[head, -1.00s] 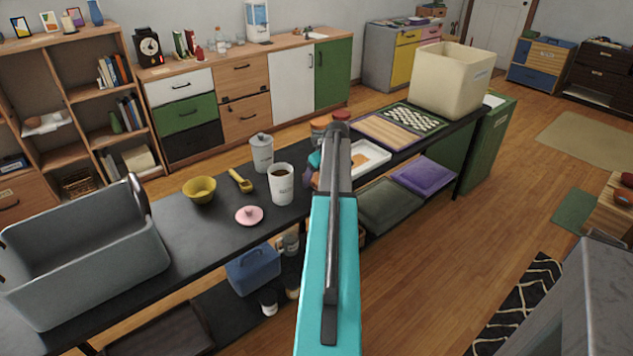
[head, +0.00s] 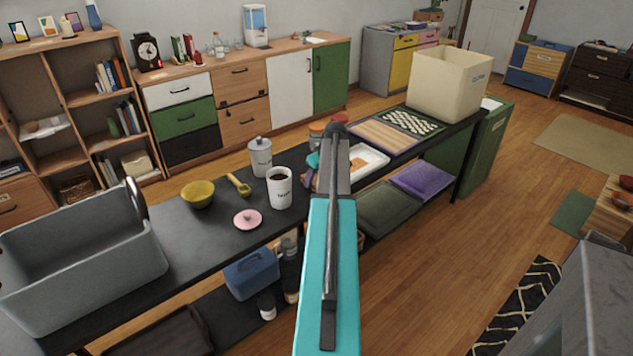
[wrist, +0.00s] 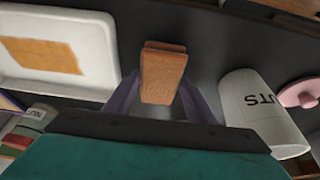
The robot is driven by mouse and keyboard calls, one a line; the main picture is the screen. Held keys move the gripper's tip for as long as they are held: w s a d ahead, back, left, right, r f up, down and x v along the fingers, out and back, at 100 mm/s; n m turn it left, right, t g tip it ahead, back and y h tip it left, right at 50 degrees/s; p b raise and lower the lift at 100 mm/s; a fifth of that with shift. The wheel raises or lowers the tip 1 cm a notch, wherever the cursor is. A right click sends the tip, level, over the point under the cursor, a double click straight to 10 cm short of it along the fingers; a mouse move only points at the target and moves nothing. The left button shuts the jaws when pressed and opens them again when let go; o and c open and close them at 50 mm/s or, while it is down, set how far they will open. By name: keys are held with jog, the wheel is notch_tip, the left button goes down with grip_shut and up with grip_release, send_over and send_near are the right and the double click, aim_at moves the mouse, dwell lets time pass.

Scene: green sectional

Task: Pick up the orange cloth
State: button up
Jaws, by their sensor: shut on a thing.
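A flat orange piece (wrist: 45,55) lies in a white tray (wrist: 90,90) at the left of the wrist view. In the head view my arm mostly hides the gripper and the held piece; the white tray (head: 375,160) shows just right of the arm.
A white cup (head: 280,190) and a pink lid (head: 247,219) stand close by on the black counter (head: 215,250). A lidded canister (head: 260,157), yellow bowl (head: 198,194) and grey bin (head: 80,265) are farther left. A cream box (head: 450,85) stands at the far right end.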

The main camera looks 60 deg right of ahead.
jog(key=shift+r, duration=0.4)
jog(key=shift+b+v, duration=0.3)
jog(key=shift+v, duration=0.55)
jog(key=s+r+b, duration=0.1)
jog(key=s+b, duration=0.1)
jog(key=s, duration=1.3)
jog(key=shift+s+a+r, duration=0.2)
jog(key=shift+a+r, duration=0.05)
jog(key=shift+a, duration=0.15)
jog(key=o, duration=0.4)
jog(key=c, duration=0.3)
